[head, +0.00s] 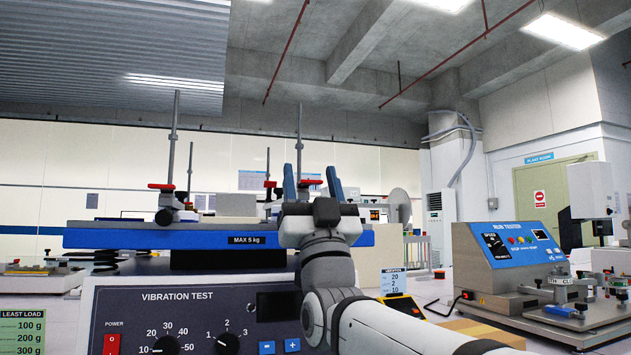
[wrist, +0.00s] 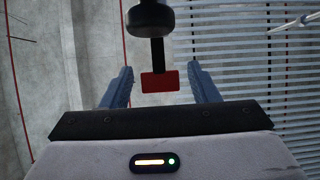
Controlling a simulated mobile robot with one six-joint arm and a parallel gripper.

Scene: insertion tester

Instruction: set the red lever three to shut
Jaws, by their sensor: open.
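My gripper (head: 311,183) is raised at the front edge of the blue vibration table (head: 140,238), its two blue fingers pointing up and apart. In the wrist view my gripper (wrist: 160,78) is open, with a red lever end (wrist: 160,83) on a black arm lying between the fingers, apparently touching neither. A dark round knob or post end (wrist: 152,17) is beyond it. Another red lever (head: 161,186) sits on the left clamp. No lever numbers are legible.
The vibration test panel (head: 190,315) with dials and a red power switch stands in front, below the table. A grey and blue tester (head: 510,250) stands at right. More posts with red levers, including one lever (head: 269,184), stand behind. The space above the table's left middle is clear.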

